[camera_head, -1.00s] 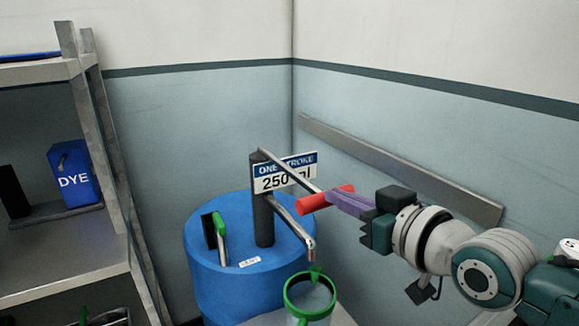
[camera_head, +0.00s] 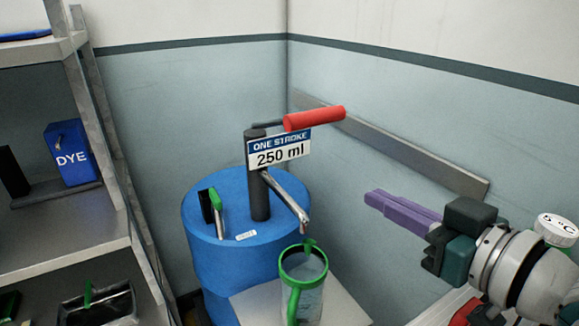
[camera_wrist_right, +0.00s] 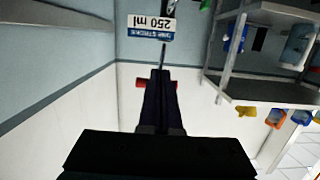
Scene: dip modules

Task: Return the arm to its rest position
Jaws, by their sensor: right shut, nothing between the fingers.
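My right gripper (camera_head: 372,200) has purple fingers, shut with nothing between them, and stands in the air right of the pump. The hand pump (camera_head: 260,195) rises from a blue drum (camera_head: 195,250). Its red handle (camera_head: 315,118) is raised and stands apart from the gripper. In the right wrist view, my dark shut fingers (camera_wrist_right: 160,85) cover the middle of the red handle (camera_wrist_right: 141,84). A sign reading "ONE STROKE 250 ml" (camera_head: 280,150) is on the pump. A green-rimmed jug (camera_head: 304,264) stands under the spout. My left gripper is not in view.
A metal shelf (camera_head: 55,235) at the left holds a blue DYE container (camera_head: 70,155). The jug stands on a light stand (camera_head: 345,308). A rail (camera_head: 400,150) runs along the right wall. A white "5 °C" cap (camera_head: 557,229) shows at the far right.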

